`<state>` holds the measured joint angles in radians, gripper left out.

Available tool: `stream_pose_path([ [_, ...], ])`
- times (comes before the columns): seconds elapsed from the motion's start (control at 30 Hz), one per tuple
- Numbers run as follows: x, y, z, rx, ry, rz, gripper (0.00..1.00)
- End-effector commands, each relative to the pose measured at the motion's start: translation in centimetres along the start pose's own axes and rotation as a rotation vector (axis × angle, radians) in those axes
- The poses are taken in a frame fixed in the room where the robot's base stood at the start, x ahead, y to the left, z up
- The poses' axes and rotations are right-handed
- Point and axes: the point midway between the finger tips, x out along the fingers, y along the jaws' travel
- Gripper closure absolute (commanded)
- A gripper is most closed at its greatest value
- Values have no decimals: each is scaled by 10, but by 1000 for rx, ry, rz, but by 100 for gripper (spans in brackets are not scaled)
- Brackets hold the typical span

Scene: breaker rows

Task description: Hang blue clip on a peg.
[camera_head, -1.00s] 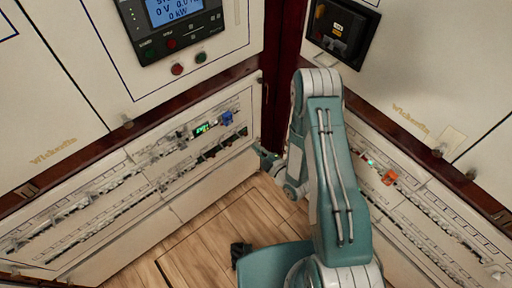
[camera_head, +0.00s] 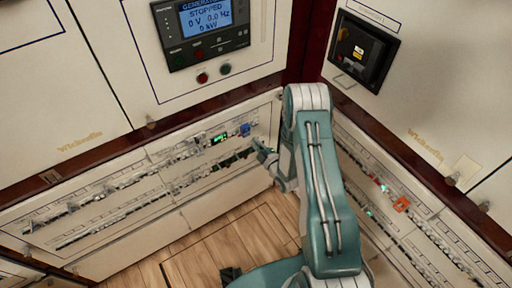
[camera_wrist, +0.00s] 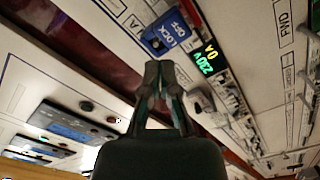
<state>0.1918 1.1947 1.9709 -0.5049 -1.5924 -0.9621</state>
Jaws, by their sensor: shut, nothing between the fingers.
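The blue clip (camera_head: 245,129) sits on the upper breaker row of the left panel, right of a green lit display. It also shows in the wrist view (camera_wrist: 165,33), marked "LOCK" and "OFF". My gripper (camera_head: 262,150) is just below and right of the clip in the head view. In the wrist view my gripper (camera_wrist: 158,66) is shut and empty, its tips pointing toward the clip's lower edge. I cannot tell whether the tips touch it. No peg is clearly identifiable in these frames.
A green display (camera_wrist: 203,62) sits beside the clip. Breaker rows run along both panels. A generator panel (camera_head: 207,30) is above left, and a black switch unit (camera_head: 361,50) is above right. An orange clip (camera_head: 401,204) is on the right panel. The wooden floor (camera_head: 210,250) is open below.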

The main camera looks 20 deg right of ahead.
Motion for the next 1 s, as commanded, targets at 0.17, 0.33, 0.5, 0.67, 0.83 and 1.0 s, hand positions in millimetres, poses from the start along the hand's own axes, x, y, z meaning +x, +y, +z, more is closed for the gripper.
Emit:
stream_pose_path([
  [0.17,23,0,-1,-1,3,1,100],
  [0.33,37,0,-1,-1,2,0,100],
  [0.5,42,0,-1,-1,1,0,100],
  [0.67,42,0,-1,0,1,-1,100],
  [0.83,42,0,-1,0,1,-1,100],
  [1.0,44,-1,-1,0,1,-1,100],
])
